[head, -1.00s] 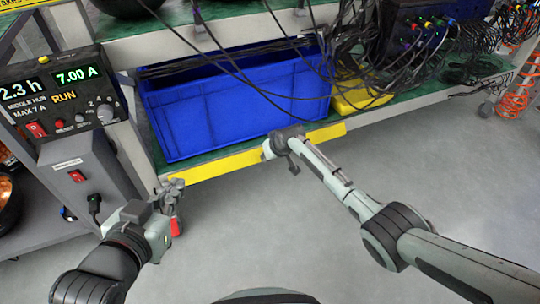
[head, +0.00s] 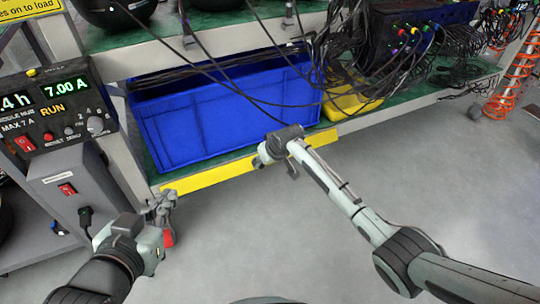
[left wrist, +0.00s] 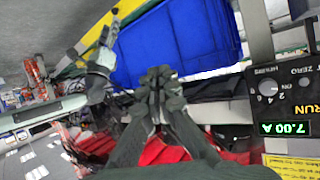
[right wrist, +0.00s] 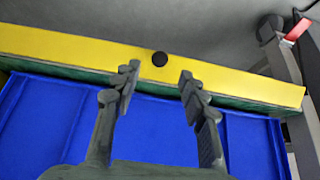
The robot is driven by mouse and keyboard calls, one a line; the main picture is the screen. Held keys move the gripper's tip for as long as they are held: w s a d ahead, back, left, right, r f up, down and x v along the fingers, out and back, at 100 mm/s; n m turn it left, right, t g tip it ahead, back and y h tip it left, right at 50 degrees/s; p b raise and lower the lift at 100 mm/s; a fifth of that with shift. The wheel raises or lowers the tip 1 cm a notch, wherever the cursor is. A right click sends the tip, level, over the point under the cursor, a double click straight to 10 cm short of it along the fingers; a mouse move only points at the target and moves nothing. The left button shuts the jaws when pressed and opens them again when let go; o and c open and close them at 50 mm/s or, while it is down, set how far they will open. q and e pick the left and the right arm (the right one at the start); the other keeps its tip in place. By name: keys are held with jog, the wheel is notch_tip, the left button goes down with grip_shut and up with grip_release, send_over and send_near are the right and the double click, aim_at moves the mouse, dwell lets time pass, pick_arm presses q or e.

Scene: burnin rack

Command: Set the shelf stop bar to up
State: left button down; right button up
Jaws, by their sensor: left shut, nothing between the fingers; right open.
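The shelf stop bar is the long yellow strip (head: 215,176) along the front edge of the lower shelf. In the right wrist view the yellow bar (right wrist: 80,50) has a round black knob (right wrist: 160,59) near its middle. Green shelf surface shows between bar and bin, so the bar seems not to stand above the shelf. My right gripper (right wrist: 157,80) is open and empty, its fingertips at the bar's bin-side edge, one on each side of the knob; contact cannot be told. My left gripper (head: 163,203) is shut and empty near the bar's left end; it also shows in the left wrist view (left wrist: 157,75).
A blue bin (head: 215,115) sits on the lower shelf behind the bar, with a yellow box (head: 350,102) to its right. Black cables (head: 350,50) hang in front. A power unit (head: 55,115) stands at left. The floor (head: 330,260) in front is open.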

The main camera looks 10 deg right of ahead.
jog(key=v, duration=0.6)
jog(key=shift+s+r, duration=0.2)
jog(key=shift+r, duration=0.05)
